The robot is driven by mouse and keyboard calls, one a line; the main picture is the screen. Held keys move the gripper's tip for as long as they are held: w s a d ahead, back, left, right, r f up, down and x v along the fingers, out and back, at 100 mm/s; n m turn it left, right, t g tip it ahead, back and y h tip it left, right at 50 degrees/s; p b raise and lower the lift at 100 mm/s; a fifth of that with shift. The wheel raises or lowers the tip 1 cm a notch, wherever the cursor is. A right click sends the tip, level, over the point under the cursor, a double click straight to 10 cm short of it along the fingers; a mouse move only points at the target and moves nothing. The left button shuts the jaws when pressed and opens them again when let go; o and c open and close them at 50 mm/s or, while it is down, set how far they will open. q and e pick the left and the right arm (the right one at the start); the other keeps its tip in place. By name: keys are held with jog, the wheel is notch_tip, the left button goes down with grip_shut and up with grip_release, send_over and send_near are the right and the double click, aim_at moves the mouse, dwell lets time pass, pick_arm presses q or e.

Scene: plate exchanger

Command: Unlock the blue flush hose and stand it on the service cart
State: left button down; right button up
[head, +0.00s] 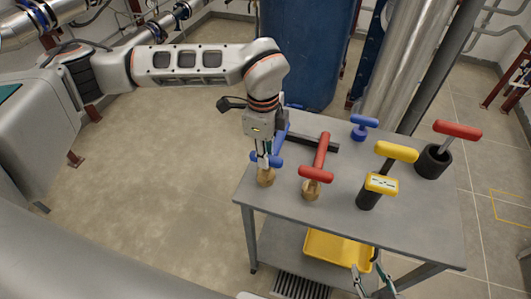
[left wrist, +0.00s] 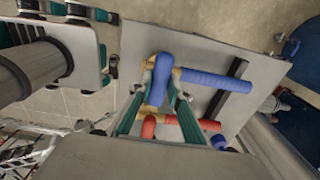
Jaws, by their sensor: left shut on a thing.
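My left gripper (head: 262,152) is shut on the blue crossbar of the blue flush hose (head: 276,161), above the left front corner of the service cart (head: 335,218). The hose has a brass lower fitting and looks upright, with its base at the cart top; I cannot tell if it bears on it. In the left wrist view the blue crossbar (left wrist: 158,82) sits between the fingers, and a long blue grip (left wrist: 215,80) extends to the right. The gripper partly hides the hose in the head view. My right gripper (head: 373,276) is low at the cart's front, fingers apart and empty.
A similar red piece (head: 316,173) stands close to the right of the blue hose. Behind are a dark bar (head: 318,144) and a blue T-handle (head: 363,127). Yellow-handled (head: 397,151) and red-handled (head: 457,130) tools stand at the right. A yellow tray (head: 338,250) lies on the lower shelf.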

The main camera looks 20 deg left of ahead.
pick_arm(q)
jog(key=c, duration=1.8)
grip_release()
jog(key=shift+f, duration=0.1)
